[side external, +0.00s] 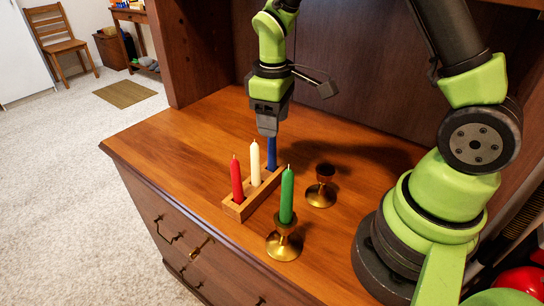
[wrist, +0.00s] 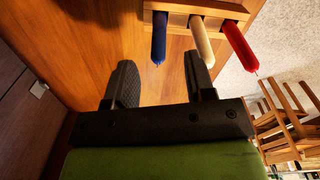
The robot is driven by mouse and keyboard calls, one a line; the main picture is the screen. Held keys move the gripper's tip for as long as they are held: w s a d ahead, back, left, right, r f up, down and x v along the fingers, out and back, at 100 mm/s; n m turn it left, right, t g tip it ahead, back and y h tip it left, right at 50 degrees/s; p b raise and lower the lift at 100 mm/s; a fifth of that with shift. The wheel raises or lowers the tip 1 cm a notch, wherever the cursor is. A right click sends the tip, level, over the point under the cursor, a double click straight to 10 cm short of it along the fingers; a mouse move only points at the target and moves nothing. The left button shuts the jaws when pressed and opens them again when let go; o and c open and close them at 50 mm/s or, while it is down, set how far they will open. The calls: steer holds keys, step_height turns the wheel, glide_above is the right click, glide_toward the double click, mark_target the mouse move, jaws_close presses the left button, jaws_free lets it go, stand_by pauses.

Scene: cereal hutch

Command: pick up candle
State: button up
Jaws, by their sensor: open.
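A blue candle (side external: 271,153), a white candle (side external: 255,165) and a red candle (side external: 237,182) stand upright in a row in a wooden block (side external: 233,212). A green candle (side external: 287,196) stands in a brass holder (side external: 283,246) in front of the block. My gripper (side external: 268,130) is at the blue candle's upper part and hides its top in the side view. In the wrist view, my open gripper (wrist: 160,80) has its fingers apart, with the blue candle (wrist: 159,40) ahead between them. The white candle (wrist: 202,40) and red candle (wrist: 238,45) are to the right.
A second brass holder (side external: 321,190), with no candle in it, stands right of the block on the wooden counter (side external: 180,135). The hutch back panel (side external: 350,70) rises behind. The counter's left part is clear.

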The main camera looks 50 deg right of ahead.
mark_target(272, 144)
steer(key=f, duration=0.6)
steer(key=shift+w+d+f, duration=0.1)
steer(key=shift+w+f, duration=0.2)
steer(key=shift+f, duration=0.05)
steer(key=shift+c, duration=0.5)
jaws_close()
